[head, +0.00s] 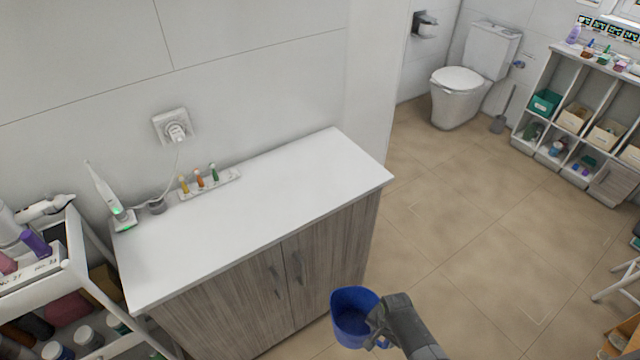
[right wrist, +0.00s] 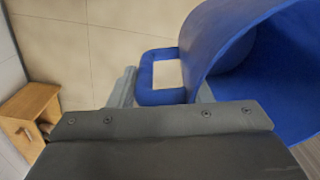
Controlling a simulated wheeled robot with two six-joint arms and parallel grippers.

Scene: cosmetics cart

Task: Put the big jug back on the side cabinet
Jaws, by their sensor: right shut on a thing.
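The big blue jug (head: 350,312) is in the head view at the bottom, in front of the side cabinet's right door and lower than its top. My right gripper (head: 376,322) is shut on the jug's handle. In the right wrist view the blue handle (right wrist: 160,95) sits between the fingers, and the jug's body (right wrist: 225,45) fills the right side. The jug's opening faces up in the head view. The side cabinet (head: 265,225) has a white top and grey wood doors; its front and right part is bare. My left gripper is not in view.
On the cabinet top, a toothbrush on its charger (head: 108,195) and a strip with small bottles (head: 208,184) stand along the back. A white cart (head: 75,255) is at the left. A shelf unit (head: 560,105) and toilet (head: 470,80) are far right. A wooden stool (right wrist: 28,112) shows in the wrist view.

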